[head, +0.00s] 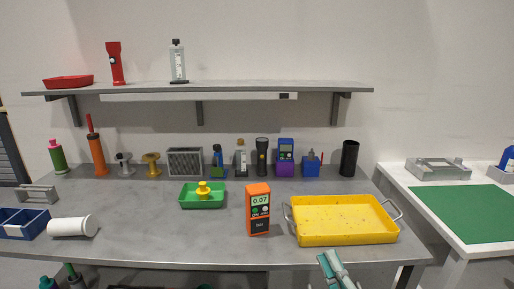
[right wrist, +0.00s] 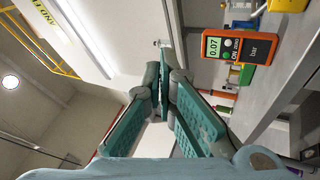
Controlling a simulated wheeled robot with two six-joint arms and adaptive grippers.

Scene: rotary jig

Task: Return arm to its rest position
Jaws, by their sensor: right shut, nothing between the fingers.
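My right gripper (head: 329,257) shows at the bottom of the head view, in front of the table's front edge and below the yellow tray. Its teal fingers are shut, with nothing between them. In the right wrist view the fingers (right wrist: 163,78) come together near the middle of the picture, apart from the orange meter. Part of my right arm runs down out of the head view. My left gripper is not in view.
The grey table (head: 150,215) holds an orange meter (head: 258,222) reading 0.07, a yellow tray (head: 345,239), a green tray (head: 203,206) with a yellow piece, and a white cylinder (head: 72,226). Several tools line the back under a shelf (head: 230,87). A side table (head: 400,180) stands right.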

